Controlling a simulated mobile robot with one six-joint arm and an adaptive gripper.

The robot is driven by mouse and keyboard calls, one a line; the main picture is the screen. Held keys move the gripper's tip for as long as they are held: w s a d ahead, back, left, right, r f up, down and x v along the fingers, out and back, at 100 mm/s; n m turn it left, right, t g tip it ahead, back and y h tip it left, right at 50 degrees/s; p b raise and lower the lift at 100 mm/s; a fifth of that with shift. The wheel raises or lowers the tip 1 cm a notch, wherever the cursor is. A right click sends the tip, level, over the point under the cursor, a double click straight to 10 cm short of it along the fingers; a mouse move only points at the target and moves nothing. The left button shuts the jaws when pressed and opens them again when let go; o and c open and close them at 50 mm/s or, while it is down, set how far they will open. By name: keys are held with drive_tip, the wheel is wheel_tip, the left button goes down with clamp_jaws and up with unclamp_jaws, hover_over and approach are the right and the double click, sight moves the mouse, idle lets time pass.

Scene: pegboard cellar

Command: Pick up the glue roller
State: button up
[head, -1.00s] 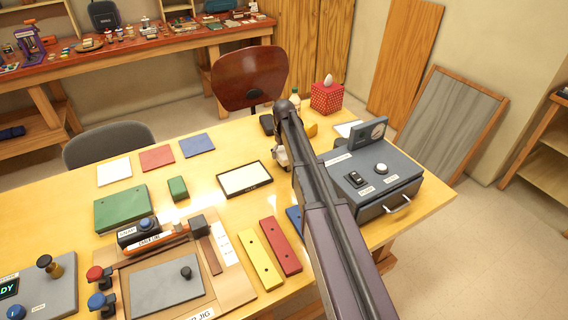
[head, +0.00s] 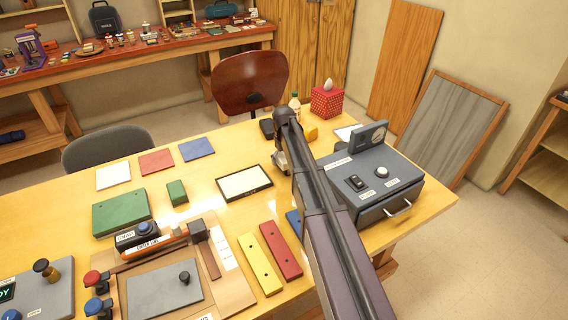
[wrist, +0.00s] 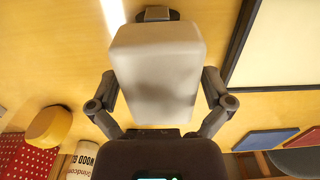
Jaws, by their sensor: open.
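A pale grey, rounded block (wrist: 155,75), which I take to be the glue roller, fills the middle of the wrist view. A dark piece (wrist: 157,14) shows at its top end. My gripper (wrist: 157,100) is open, with one finger on each side of the block. The fingertips are partly hidden behind it, so I cannot tell whether they touch it. In the head view my gripper (head: 280,160) is low over the yellow table, mostly hidden behind my arm. The block cannot be told apart clearly there.
A grey box with a gauge (head: 370,180) stands right of my arm. A white framed panel (head: 244,182) lies to the left. A red dotted tissue box (head: 327,101), a glue bottle (head: 295,104), a yellow object (head: 311,133) and a black object (head: 267,128) stand beyond.

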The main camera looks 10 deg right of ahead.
drive_tip(key=shift+f, duration=0.25)
idle(0.3)
drive_tip(key=c, duration=1.1)
drive_tip(key=shift+c, duration=0.2)
drive_tip(key=shift+r, duration=0.2)
wheel_tip(320, 180, up, 4)
drive_tip(key=p, duration=0.3)
drive_tip(key=shift+f+p, duration=0.1)
drive_tip(key=shift+p, duration=0.3)
drive_tip(key=s+a+r+p, duration=0.1)
drive_tip(key=s+a, duration=0.9)
drive_tip(key=a, duration=0.2)
drive_tip(key=shift+s+r, duration=0.15)
drive_tip(key=shift+s, duration=0.15)
